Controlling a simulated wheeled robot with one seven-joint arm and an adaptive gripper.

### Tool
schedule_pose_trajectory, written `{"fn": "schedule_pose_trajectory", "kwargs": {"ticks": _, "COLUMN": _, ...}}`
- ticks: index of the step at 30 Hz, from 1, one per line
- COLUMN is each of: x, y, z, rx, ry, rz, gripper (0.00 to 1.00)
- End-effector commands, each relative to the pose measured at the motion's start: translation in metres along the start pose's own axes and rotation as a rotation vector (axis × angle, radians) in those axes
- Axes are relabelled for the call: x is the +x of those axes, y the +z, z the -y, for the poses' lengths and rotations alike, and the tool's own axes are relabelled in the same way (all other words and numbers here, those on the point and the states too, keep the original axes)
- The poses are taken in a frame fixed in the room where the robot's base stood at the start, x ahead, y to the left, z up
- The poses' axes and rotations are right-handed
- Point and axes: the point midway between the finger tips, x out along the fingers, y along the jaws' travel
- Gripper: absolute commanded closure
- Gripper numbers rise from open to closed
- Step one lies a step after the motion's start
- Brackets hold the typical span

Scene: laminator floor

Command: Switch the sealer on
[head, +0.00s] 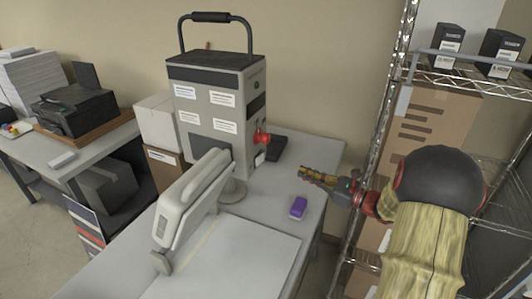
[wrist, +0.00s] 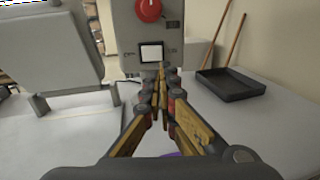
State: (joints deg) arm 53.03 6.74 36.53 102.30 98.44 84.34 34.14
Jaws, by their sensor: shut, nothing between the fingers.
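The sealer (head: 212,112) is a grey box with a dark top and a carrying handle, standing on the table. Its right side carries a red knob (head: 261,137) and a white switch (head: 260,158) below it. In the wrist view the red knob (wrist: 149,9) is at the top edge and the white square switch (wrist: 151,52) sits in a dark frame. My gripper (head: 303,172) is shut and empty, to the right of the switch and apart from it. In the wrist view my gripper's fingertips (wrist: 161,72) point toward the panel, just below and right of the switch.
A white lever arm (head: 195,195) stands in front of the sealer. A purple block (head: 298,207) lies on the table (head: 255,208) below my gripper. A black tray (wrist: 232,84) lies behind, to the right. A wire shelf (head: 470,82) stands close on the right.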

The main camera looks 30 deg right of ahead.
Motion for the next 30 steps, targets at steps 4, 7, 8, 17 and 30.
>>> {"fn": "schedule_pose_trajectory", "kwargs": {"ticks": 4, "x": 0.0, "y": -0.001, "z": 0.0, "rx": 0.001, "ry": 0.0, "rz": 0.001, "gripper": 1.0}}
{"fn": "schedule_pose_trajectory", "kwargs": {"ticks": 7, "x": 0.0, "y": -0.001, "z": 0.0, "rx": 0.0, "ry": 0.0, "rz": 0.0, "gripper": 1.0}}
{"fn": "schedule_pose_trajectory", "kwargs": {"ticks": 8, "x": 0.001, "y": -0.001, "z": 0.0, "rx": -0.001, "ry": 0.001, "rz": 0.0, "gripper": 1.0}}
{"fn": "schedule_pose_trajectory", "kwargs": {"ticks": 17, "x": 0.03, "y": -0.001, "z": -0.002, "rx": -0.002, "ry": 0.006, "rz": -0.001, "gripper": 1.0}}
{"fn": "schedule_pose_trajectory", "kwargs": {"ticks": 30, "x": 0.114, "y": -0.001, "z": -0.002, "rx": -0.002, "ry": 0.006, "rz": -0.002, "gripper": 1.0}}
